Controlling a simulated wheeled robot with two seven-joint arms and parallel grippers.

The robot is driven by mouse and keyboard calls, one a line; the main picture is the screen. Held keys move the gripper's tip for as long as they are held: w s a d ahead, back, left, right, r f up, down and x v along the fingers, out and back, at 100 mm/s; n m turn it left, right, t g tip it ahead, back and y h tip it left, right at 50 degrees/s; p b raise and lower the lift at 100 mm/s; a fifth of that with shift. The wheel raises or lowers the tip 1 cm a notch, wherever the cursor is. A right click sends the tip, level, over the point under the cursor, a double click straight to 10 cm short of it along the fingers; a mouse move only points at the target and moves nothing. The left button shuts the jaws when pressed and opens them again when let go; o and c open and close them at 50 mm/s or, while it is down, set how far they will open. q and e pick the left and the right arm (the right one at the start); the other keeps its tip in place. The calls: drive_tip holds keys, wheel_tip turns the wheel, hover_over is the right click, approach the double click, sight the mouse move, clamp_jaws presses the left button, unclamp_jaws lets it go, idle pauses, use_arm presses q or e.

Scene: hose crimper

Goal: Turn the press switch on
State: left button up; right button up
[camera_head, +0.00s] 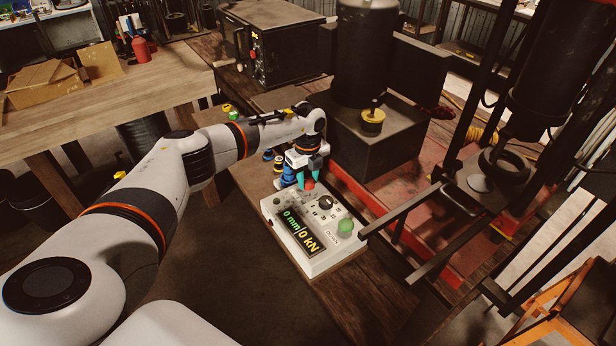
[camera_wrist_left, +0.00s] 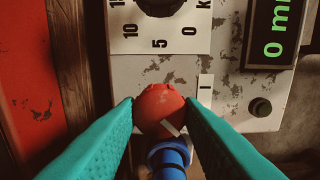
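The grey-white press control box (camera_head: 318,262) sits on a wooden bench. Its red rotary switch (camera_wrist_left: 158,106) is at the far end of the box and shows in part in the head view. A white mark on the switch points to the lower right in the wrist view, below the white "I" label (camera_wrist_left: 205,90). My left gripper (camera_head: 306,181) is over this end, its teal fingertips (camera_wrist_left: 160,103) against both sides of the switch; they look shut on it. The fingers partly hide the box's edge. My right gripper is not in view.
The box also carries a black dial (camera_head: 325,202), a green button (camera_head: 345,227) and a lit display (camera_head: 300,230) reading 0 mm and 0 kN. A blue fitting (camera_wrist_left: 169,158) stands just beside the switch. The dark press (camera_head: 375,140) stands close to the right.

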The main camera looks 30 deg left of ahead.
use_arm(q)
drive_tip(key=shift+m, duration=0.3)
drive_tip(key=m+b, duration=0.2)
drive_tip(key=m, duration=0.1)
drive_tip(key=shift+f+m, duration=0.1)
drive_tip(key=shift+m, duration=0.2)
drive_tip(key=m+b, duration=0.2)
drive_tip(key=m, duration=0.2)
drive_tip(key=shift+m+b, duration=0.3)
drive_tip(key=shift+b, duration=0.1)
drive_tip(key=m+b, duration=0.2)
drive_tip(key=m, duration=0.3)
drive_tip(key=shift+w, duration=0.1)
drive_tip(key=shift+r+m+b, duration=0.2)
drive_tip(key=shift+m+b, duration=0.8)
drive_tip(key=shift+m, duration=1.1)
drive_tip(key=o, duration=1)
drive_tip(key=shift+c, duration=0.2)
